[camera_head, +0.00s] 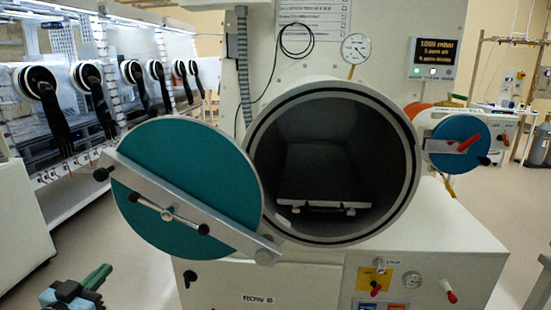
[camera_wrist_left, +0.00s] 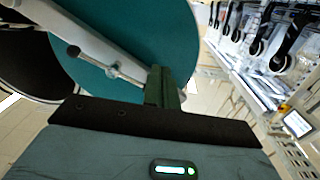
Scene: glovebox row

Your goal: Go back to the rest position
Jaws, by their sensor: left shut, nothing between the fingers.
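My left gripper (camera_head: 104,269) is low at the left edge of the head view, with its green fingers together and nothing between them. It is below the teal round door (camera_head: 190,165) and apart from it in that view. In the left wrist view the shut fingers (camera_wrist_left: 162,72) appear in front of the teal door (camera_wrist_left: 125,50) and its grey bar. I cannot tell the gap between them there. My right gripper is in neither view.
The door hangs open left of the round chamber (camera_head: 408,150), which has a tray (camera_head: 322,204) inside. A smaller blue-lidded port (camera_head: 455,132) is at right. Gloveboxes with black gloves (camera_head: 52,115) line the left. Clear floor (camera_head: 125,262) lies below the door.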

